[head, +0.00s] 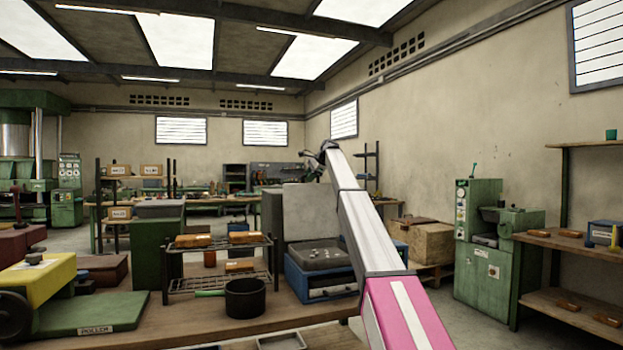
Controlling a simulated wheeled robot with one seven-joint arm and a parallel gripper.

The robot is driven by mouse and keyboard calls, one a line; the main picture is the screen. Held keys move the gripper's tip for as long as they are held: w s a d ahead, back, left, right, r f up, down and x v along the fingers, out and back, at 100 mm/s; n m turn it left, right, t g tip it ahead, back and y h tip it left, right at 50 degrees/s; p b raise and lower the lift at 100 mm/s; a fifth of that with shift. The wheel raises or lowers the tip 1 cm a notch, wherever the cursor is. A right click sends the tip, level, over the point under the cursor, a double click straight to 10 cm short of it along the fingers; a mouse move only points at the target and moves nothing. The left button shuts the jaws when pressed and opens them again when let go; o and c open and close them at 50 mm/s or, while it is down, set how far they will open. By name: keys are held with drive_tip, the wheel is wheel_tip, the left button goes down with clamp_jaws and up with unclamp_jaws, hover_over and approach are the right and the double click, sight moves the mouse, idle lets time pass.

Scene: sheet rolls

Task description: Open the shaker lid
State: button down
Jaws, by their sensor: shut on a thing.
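The shaker (325,283) is a blue box on the wooden bench, right of centre in the head view. Its grey top holds several small pale pieces. The grey shaker lid (308,212) stands raised, close to upright, at the back of the box. My gripper (318,160) is dark and small, at the far end of my arm near the lid's upper right edge. It is shut on the lid, but my arm hides the place of contact and part of the shaker's right side.
A wire rack (215,285) with orange-brown blocks and a black pot (246,300) stand left of the shaker. A yellow and green roller machine (45,290) is farther left. A green machine (485,235) and wooden shelves stand at the right.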

drive_tip(key=shift+w+a+f, duration=0.1)
drive_tip(key=shift+w+a, duration=0.1)
drive_tip(key=shift+w, duration=0.35)
drive_tip(key=c, duration=1.1)
unclamp_jaws()
drive_tip(key=shift+o, duration=0.2)
drive_tip(key=shift+s, duration=0.1)
drive_tip(key=shift+f, duration=0.15)
drive_tip(key=shift+s+d, duration=0.1)
drive_tip(key=v, duration=1.1)
drive_tip(key=shift+w, duration=0.2)
